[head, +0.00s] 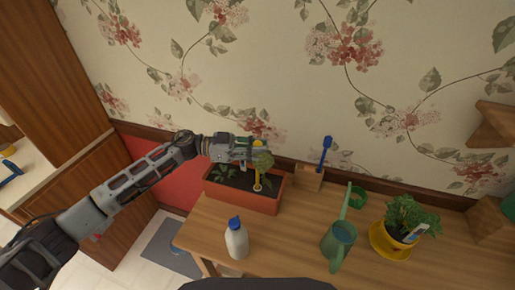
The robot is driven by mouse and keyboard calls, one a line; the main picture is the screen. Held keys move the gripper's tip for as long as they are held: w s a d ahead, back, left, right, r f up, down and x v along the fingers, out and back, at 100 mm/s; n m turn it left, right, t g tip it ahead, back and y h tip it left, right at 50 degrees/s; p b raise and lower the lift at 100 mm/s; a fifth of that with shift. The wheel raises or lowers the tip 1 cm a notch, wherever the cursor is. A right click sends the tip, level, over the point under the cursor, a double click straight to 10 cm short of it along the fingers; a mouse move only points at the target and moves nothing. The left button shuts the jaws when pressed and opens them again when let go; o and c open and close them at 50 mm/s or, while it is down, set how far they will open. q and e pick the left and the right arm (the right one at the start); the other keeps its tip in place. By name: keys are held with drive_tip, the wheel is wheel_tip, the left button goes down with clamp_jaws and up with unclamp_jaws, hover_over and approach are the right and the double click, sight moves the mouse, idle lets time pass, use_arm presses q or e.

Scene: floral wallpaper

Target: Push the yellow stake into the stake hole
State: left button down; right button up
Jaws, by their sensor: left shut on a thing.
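The terracotta planter box (240,202) stands at the back left of the wooden table, with dark soil and small green plants in it. The yellow stake (257,180) stands about upright over the right part of the soil. Its lower end is at a small pale ring, the stake hole (258,189); I cannot tell how deep it sits. My left gripper (262,149) reaches in from the left above the planter and is shut on the stake's upper part. A green leafy clump (263,160) partly covers the stake below the fingers. My right gripper is out of view.
A white bottle with a blue cap (236,243) stands in front of the planter. Right of it are a green watering can (338,240), a wooden block with a blue tool (308,178), a green pot (357,196) and a plant in a yellow pot (393,240). The wall is close behind.

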use_arm(q)
drive_tip(key=shift+f+b, duration=0.4)
drive_tip(key=shift+f, duration=0.8)
idle(0.4)
drive_tip(key=c, duration=1.2)
unclamp_jaws()
drive_tip(key=shift+o, duration=0.2)
drive_tip(key=shift+a, duration=0.1)
drive_tip(key=a, duration=1.2)
drive_tip(key=shift+w+r, duration=0.15)
drive_tip(key=shift+w, duration=0.15)
drive_tip(key=shift+d, duration=0.1)
